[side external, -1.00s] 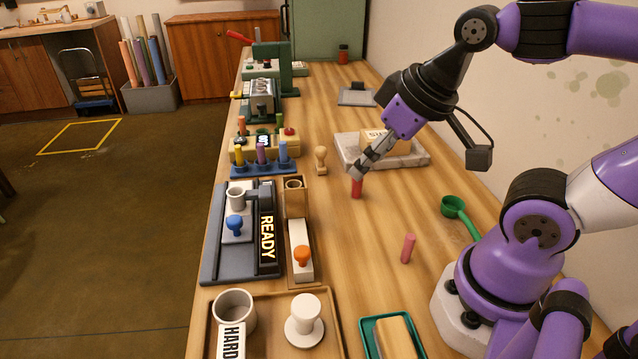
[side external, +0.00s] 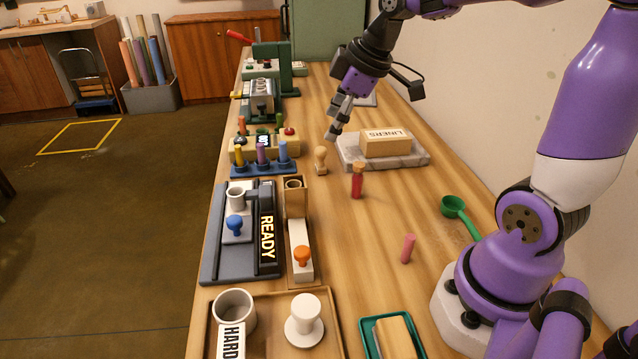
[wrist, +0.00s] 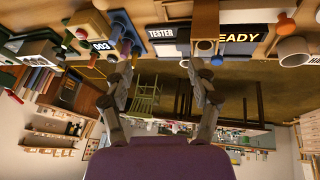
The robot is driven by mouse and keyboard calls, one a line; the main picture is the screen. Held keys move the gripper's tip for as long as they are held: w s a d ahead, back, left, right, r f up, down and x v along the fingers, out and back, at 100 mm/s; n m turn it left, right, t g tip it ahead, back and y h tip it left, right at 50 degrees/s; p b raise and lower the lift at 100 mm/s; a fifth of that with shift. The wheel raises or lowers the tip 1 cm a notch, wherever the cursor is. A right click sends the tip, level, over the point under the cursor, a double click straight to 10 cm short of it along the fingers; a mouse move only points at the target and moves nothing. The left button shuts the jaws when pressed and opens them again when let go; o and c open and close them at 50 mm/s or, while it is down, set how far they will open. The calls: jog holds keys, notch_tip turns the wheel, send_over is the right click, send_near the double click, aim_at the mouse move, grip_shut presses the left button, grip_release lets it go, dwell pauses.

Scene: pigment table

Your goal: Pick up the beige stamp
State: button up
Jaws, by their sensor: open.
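The beige stamp (side external: 321,160), with a round knob on top, stands upright on the wooden table in the side view. My gripper (side external: 333,137) is just above and slightly right of it in the picture, apart from it as far as I can tell. In the wrist view my gripper (wrist: 158,75) has its two fingers spread wide with nothing between them. I cannot make out the stamp in the wrist view.
A red bottle with a cork (side external: 357,182) stands right of the stamp. A blue rack of pegs (side external: 262,168) is to the left.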

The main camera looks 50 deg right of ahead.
aim_at(323, 148)
jog(key=w+d+f+n, duration=0.1)
jog(key=w+d+f, duration=0.1)
jog(key=d+f, duration=0.1)
jog(key=w+d+f+n, duration=0.2)
jog(key=d+f, duration=0.1)
jog(key=w+d+f+n+y, duration=0.1)
jog(key=w+d+f+n, duration=0.1)
jog(key=d+f, duration=0.1)
jog(key=shift+w+d+f, duration=0.15)
jog(key=shift+w+d, duration=0.1)
jog(key=shift+w, duration=0.05)
jog(key=x, duration=0.6)
jog(key=shift+w+d, duration=0.1)
jog(key=shift+w, duration=0.05)
jog(key=shift+c, duration=0.4)
grip_shut()
